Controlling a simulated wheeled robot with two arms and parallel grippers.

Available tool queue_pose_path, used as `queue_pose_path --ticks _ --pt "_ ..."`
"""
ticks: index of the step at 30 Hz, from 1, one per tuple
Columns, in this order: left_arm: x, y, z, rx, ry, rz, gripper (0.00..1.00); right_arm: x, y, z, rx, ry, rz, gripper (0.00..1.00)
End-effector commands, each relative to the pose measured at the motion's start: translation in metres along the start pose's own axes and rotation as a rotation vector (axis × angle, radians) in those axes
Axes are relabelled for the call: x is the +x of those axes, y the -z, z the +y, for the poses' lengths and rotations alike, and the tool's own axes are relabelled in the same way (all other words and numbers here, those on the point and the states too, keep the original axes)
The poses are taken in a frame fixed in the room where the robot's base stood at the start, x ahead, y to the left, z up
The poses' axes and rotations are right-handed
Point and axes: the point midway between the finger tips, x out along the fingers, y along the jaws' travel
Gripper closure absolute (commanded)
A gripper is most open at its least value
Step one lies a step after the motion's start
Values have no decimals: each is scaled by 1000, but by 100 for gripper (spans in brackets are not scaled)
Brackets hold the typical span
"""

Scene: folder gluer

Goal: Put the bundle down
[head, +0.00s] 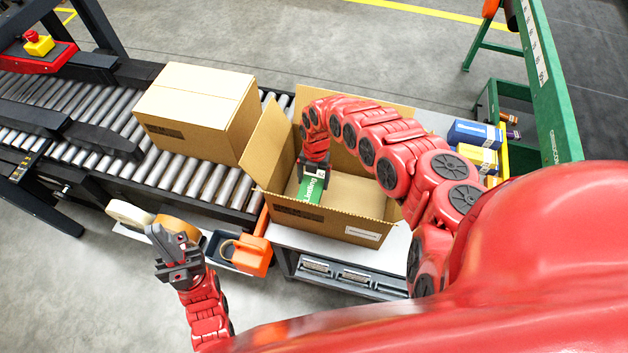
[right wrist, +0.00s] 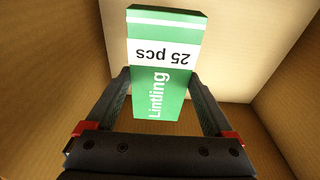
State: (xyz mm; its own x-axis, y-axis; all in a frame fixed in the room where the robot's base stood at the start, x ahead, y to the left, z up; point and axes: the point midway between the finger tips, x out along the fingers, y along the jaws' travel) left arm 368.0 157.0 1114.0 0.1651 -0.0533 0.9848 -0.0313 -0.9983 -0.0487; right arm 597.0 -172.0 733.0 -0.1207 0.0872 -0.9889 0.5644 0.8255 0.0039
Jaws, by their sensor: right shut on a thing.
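The bundle (head: 309,190) is a green and white pack inside an open cardboard box (head: 362,205). I cannot tell whether the bundle touches the box floor. My left gripper (head: 176,258) is empty, outside the box at the lower left; its finger gap is not clear.
A closed carton (head: 197,105) sits on the roller conveyor (head: 190,175) left of the open box. Tape rolls (head: 130,213) and an orange tape dispenser (head: 252,254) lie in front of the conveyor. Blue and yellow packs (head: 475,135) stand right of the box, near a green frame (head: 548,80).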

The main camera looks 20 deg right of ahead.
Motion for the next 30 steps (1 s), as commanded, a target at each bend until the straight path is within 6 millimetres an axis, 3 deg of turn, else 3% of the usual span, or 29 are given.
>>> queue_pose_path --ticks 26,27,29,30 --pt "-12 -2 1 0 0 0 100 19 -2 -2 1 4 0 78" --pt "-12 -2 1 0 0 0 100 18 -2 -2 1 4 0 10" --pt "-12 -2 1 0 0 0 100 18 -2 -2 1 4 0 0" --pt "-12 -2 1 0 0 0 100 18 -2 -2 1 4 1 0"
